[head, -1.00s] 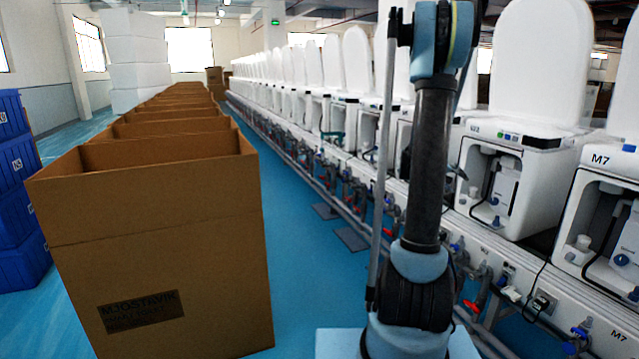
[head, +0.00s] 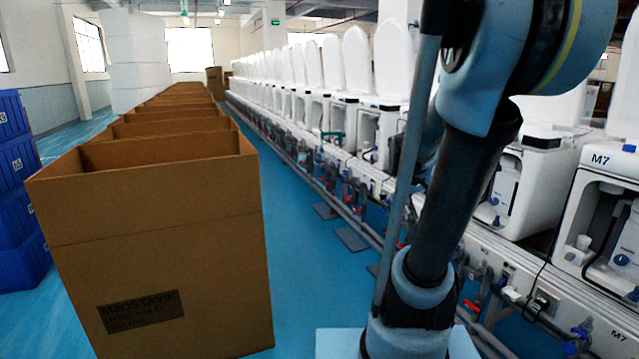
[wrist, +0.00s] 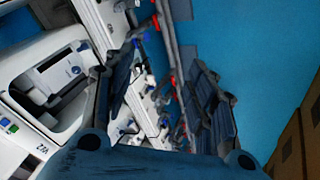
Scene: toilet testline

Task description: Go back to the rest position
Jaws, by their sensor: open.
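My gripper (wrist: 168,95) shows in the wrist view, with its two dark fingers spread apart and nothing held between them. Behind the fingers are the pipes, the red and blue valves and the white side of the test line, seen at a slant. In the head view my arm rises in front of the line and leans up to the right, with its upper joint large and close to the camera. My gripper is out of the head view.
White toilets (head: 535,180) stand in a long row on the right, above pipes and valves. Open cardboard boxes (head: 170,250) line the left, with blue crates (head: 15,170) farther left. Blue floor (head: 315,285) lies clear between boxes and line.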

